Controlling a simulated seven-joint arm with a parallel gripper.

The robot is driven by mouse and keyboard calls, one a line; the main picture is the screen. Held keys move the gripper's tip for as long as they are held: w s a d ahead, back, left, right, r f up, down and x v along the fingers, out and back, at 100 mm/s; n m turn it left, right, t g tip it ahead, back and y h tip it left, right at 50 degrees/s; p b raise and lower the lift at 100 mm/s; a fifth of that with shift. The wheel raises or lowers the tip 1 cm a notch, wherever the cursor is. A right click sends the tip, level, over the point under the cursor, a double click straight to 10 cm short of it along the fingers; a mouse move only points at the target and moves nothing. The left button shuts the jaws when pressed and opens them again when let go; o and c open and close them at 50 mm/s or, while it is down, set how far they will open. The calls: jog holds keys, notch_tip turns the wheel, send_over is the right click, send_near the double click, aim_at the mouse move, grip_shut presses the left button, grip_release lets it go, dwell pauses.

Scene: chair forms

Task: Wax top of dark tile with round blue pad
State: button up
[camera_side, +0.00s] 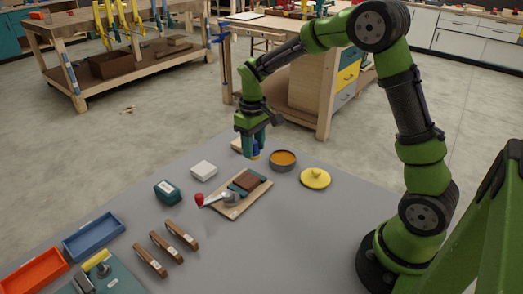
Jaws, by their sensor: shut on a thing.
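My gripper (253,147) points down beyond the wooden board, just left of the wax tin. It is shut on the round blue pad (257,149), which is partly hidden by the fingers. A small yellow-orange patch shows at the pad's lower end. The dark brown tile (249,180) lies in a teal vise on the wooden board (235,209), and its top faces up. The pad is apart from the tile in the picture. The round tin of orange wax (283,160) stands open to the right of the gripper.
A yellow lid (315,179) lies right of the tin. The vise's red-knobbed handle (200,200) sticks out left. A white box (204,170), a teal block (167,192), wooden pieces (165,249), blue tray (94,238) and orange tray (35,271) lie leftward.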

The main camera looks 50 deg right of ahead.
aim_at(254, 151)
jog(key=shift+f, duration=2.75)
jog(key=shift+a+f, duration=0.2)
jog(key=shift+f, duration=0.1)
jog(key=shift+a+f, duration=0.1)
jog(key=shift+a, duration=2.95)
jog(key=shift+d, duration=3.15)
jog(key=shift+s+d, duration=0.15)
jog(key=shift+s, duration=0.05)
jog(key=shift+a, duration=3.55)
jog(key=shift+d, duration=3.6)
jog(key=shift+w+a+r, duration=0.1)
jog(key=shift+w+r, duration=0.05)
jog(key=shift+r, duration=3.85)
